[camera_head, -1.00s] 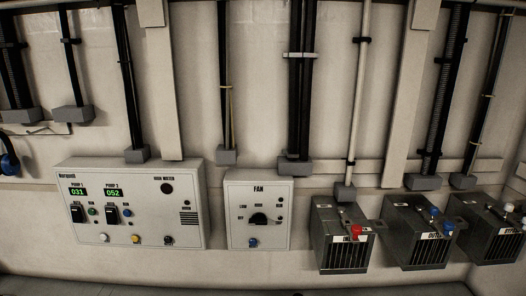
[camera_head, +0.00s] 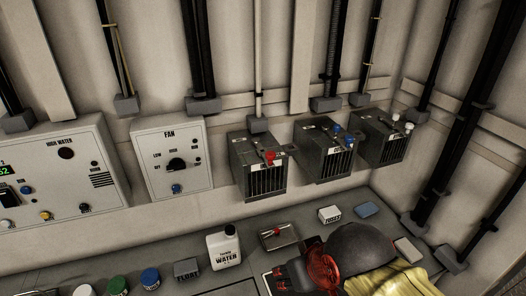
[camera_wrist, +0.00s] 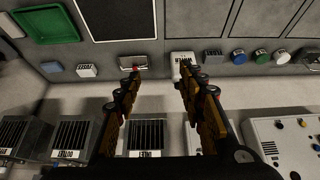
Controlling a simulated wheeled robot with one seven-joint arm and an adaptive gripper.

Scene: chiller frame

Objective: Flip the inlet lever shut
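The inlet box (camera_head: 257,182) is a dark metal unit with a grille on the wall, the leftmost of three. Its red lever (camera_head: 269,156) sits at the upper front edge; its exact angle is too small to tell. The inlet box also shows, upside down, in the wrist view (camera_wrist: 147,134); its red lever cannot be made out there. My gripper (camera_wrist: 160,71) is open in the wrist view, with nothing between its fingers, and is apart from the lever. My arm shows at the bottom of the head view; the fingertips are not clear there.
The outlet box (camera_head: 325,160) with blue handles and a third box (camera_head: 380,148) with white handles stand to the right. The fan panel (camera_head: 173,160) is to the left. Below, the bench holds a white water bottle (camera_head: 224,248), a plate with a red-handled part (camera_head: 279,236) and a fuses box (camera_head: 330,214).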

